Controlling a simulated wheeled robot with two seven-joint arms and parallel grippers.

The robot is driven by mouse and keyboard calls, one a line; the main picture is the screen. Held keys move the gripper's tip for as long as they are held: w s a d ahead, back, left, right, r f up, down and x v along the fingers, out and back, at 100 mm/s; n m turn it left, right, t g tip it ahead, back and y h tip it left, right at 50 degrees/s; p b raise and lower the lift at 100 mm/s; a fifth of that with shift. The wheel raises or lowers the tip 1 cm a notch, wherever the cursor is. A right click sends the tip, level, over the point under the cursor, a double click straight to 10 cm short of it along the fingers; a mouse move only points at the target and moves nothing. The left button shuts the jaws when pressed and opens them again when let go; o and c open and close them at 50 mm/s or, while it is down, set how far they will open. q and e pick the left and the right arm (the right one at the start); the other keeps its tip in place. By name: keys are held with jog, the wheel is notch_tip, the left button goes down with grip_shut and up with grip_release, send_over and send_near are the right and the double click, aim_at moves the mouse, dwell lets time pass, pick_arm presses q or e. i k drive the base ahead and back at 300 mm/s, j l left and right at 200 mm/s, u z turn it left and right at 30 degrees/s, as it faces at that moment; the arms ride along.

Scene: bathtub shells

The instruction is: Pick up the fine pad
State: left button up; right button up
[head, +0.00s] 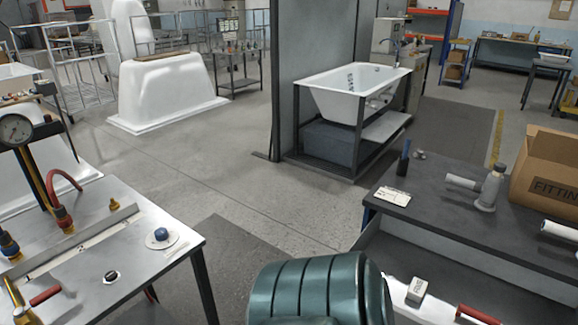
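The fine pad (417,290) is a small pale block with dark lettering on its face that seems to read FINE. In the head view it lies at the bottom right, on a light surface (398,291) below the dark bench top. Nothing touches it that I can see. Neither of my grippers shows in the head view.
A red handle (478,315) lies right of the pad. The dark bench (445,222) above holds a white card (393,196), a grey fitting (490,188) and a cardboard box (550,170). A steel table (150,275) with gauge and valves stands left.

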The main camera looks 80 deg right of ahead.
aim_at(414, 294)
jog(key=z, duration=3.5)
jog(key=l+u, duration=0.1)
jog(key=i+l, duration=0.05)
jog(key=l, duration=0.05)
